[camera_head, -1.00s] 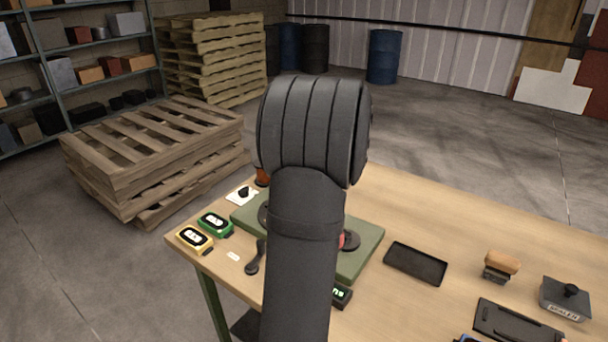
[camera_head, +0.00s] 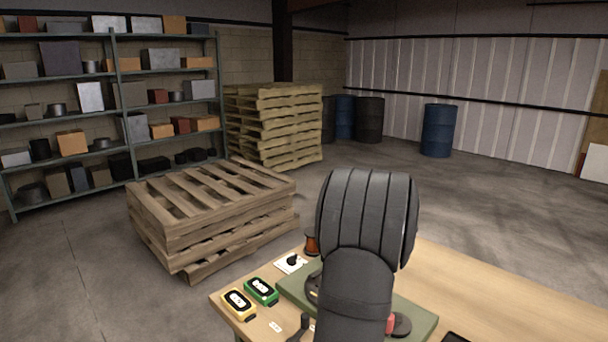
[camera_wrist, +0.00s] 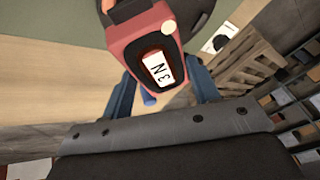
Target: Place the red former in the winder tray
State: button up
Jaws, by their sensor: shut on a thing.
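A red block-shaped former (camera_wrist: 137,42) with a white label and a pale round button fills the upper middle of the wrist view. My gripper (camera_wrist: 163,78) is shut on it, with a blue finger on either side. A small red patch (camera_head: 390,322) shows beside my arm in the head view, by a dark disc on the green base. My arm hides most of the base and the gripper there. A dark tray (camera_head: 455,338) barely shows at the bottom edge; I cannot tell whether it is the winder tray.
The wooden table holds a yellow device (camera_head: 238,303), a green device (camera_head: 262,291), a white plate with a black knob (camera_head: 291,262) and a copper-coloured spool (camera_head: 312,243). The green base (camera_head: 425,312) lies behind my arm. The table's right side (camera_head: 500,290) looks clear.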

jog(key=w+a+f, duration=0.1)
jog(key=a+f, duration=0.1)
jog(key=w+a+f, duration=0.2)
jog(key=shift+w+a, duration=0.2)
jog(key=shift+w, duration=0.1)
notch_tip(320, 180, down, 2)
jog(key=shift+d+f, duration=0.1)
jog(key=shift+f, duration=0.8)
jog(key=shift+c, duration=0.2)
jog(key=shift+s, duration=0.1)
